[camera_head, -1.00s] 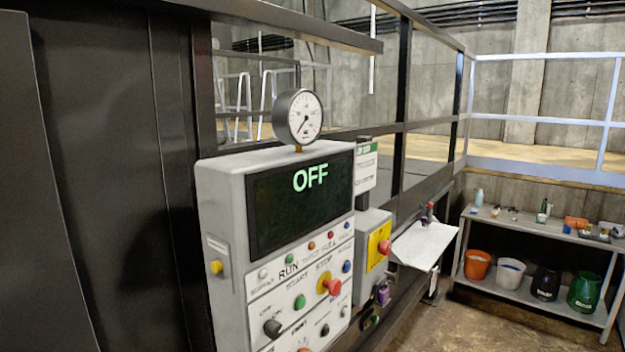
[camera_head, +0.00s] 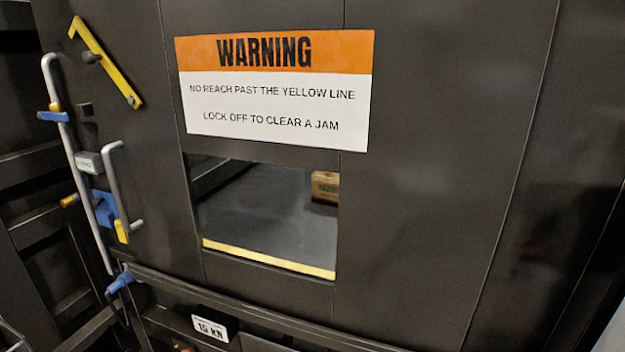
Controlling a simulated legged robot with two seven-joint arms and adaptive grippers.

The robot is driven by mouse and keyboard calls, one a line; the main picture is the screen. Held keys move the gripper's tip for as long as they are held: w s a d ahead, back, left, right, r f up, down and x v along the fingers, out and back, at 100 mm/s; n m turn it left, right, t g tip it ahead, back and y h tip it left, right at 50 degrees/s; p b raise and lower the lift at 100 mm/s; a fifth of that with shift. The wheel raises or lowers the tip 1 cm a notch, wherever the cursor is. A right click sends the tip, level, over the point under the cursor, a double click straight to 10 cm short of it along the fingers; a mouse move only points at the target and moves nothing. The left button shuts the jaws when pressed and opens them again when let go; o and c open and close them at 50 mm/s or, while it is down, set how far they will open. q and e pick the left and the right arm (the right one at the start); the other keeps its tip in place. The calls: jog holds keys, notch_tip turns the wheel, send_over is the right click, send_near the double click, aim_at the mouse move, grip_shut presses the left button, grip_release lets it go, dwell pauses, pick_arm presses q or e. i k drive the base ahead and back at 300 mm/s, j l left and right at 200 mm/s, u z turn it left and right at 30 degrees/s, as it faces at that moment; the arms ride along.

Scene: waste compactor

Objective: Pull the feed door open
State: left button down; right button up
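The feed door appears to be the large dark panel (camera_head: 430,130) that fills most of the head view; it looks flush with its frame. A grey bent handle (camera_head: 113,185) with a yellow end stands at its left side. Beside it is a long grey vertical rod (camera_head: 75,150) with blue and yellow fittings. A yellow bar (camera_head: 105,62) slants at the upper left. Neither of my grippers can be made out in the head view.
A warning sign (camera_head: 275,90) is above a rectangular opening. Inside are a yellow line (camera_head: 268,259) and a cardboard box (camera_head: 325,187). A "15 kN" plate (camera_head: 214,325) is below. A dark rail (camera_head: 260,315) crosses under the panel.

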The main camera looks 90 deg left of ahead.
aim_at(455, 87)
jog(key=u, duration=0.45)
jog(key=j+u, duration=0.1)
jog(key=u, duration=0.85)
jog(key=j+u, duration=0.1)
jog(key=u, duration=0.85)
jog(key=j+u, duration=0.1)
jog(key=u, duration=0.4)
jog(key=i+u, duration=0.1)
jog(key=u, duration=0.35)
